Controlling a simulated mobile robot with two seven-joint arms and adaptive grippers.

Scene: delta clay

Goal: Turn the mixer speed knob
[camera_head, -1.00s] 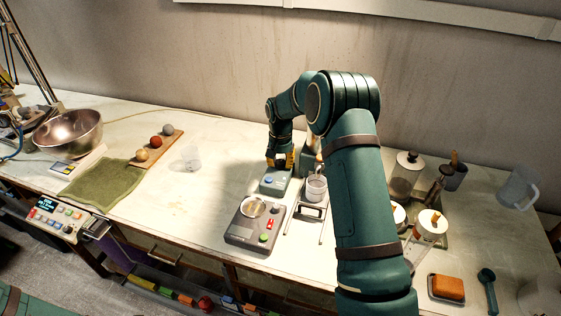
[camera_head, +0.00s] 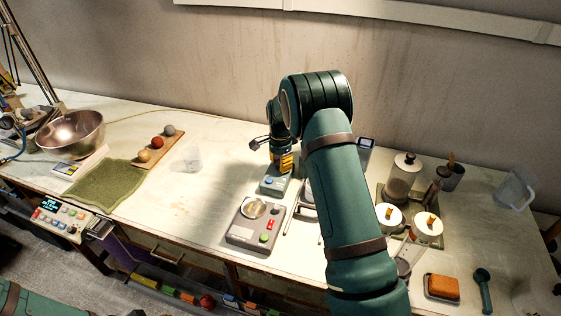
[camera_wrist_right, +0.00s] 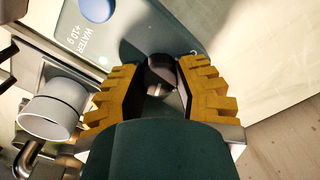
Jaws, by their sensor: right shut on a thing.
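My right gripper (camera_head: 284,162) reaches down at the back of a small grey-teal unit (camera_head: 273,186) with a blue button. In the right wrist view, the yellow ridged fingers of the gripper (camera_wrist_right: 160,92) are closed around a dark round knob (camera_wrist_right: 160,70). The knob's lower part is hidden between the fingers. The unit's face (camera_wrist_right: 130,30) shows there too, with the blue button (camera_wrist_right: 97,8) and the lettering "WATER +10 g". My left gripper is out of view.
A white cup (camera_wrist_right: 52,108) is beside the gripper in the wrist view. White-lidded jars (camera_head: 428,224) stand to the right. The table left of the unit is mostly clear around a clear beaker (camera_head: 190,158).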

